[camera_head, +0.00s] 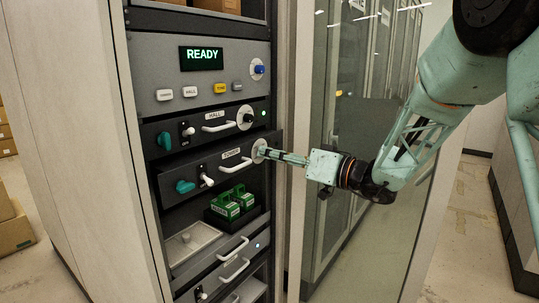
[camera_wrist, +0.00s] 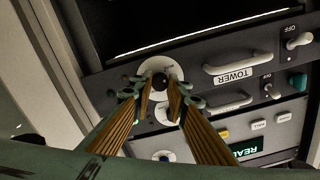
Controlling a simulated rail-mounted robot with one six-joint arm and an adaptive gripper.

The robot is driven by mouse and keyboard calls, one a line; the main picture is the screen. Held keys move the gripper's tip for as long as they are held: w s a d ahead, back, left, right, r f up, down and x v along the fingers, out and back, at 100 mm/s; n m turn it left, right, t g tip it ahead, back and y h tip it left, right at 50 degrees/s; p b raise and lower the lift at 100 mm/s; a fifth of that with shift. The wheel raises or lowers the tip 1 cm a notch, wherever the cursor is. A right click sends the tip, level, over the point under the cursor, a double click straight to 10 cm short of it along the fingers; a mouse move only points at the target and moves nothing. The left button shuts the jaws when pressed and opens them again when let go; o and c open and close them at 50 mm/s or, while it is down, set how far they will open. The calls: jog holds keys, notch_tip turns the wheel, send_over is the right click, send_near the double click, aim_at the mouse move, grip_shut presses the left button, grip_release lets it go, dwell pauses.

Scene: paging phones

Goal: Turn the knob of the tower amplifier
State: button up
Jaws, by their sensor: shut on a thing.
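The tower amplifier (camera_head: 207,172) is a dark rack unit with a TOWER label, a pale handle, a teal knob at its left and a switch. Its dark round knob (camera_wrist: 160,81) sits on a white dial (camera_head: 259,151) at the panel's right end. My gripper (camera_head: 270,153) reaches in from the right. In the wrist view my gripper (camera_wrist: 160,88) has a finger on each side of the knob and is shut on it. The fingers hide much of the dial in the head view, and I cannot read its marks.
The hall amplifier (camera_head: 174,141), with a similar dial (camera_head: 246,117) and a lit green lamp, is directly above. Higher is a panel whose display (camera_head: 201,54) reads READY. Green boxes (camera_head: 230,204) lie below. A glass rack door (camera_head: 340,120) stands open at the right.

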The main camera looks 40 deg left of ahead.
jog(key=n, duration=0.4)
jog(key=shift+n, duration=0.3)
dwell(0.3)
jog(key=o, duration=0.9)
jog(key=shift+d, duration=0.15)
jog(key=shift+w+d, duration=0.15)
jog(key=shift+d, duration=5.7)
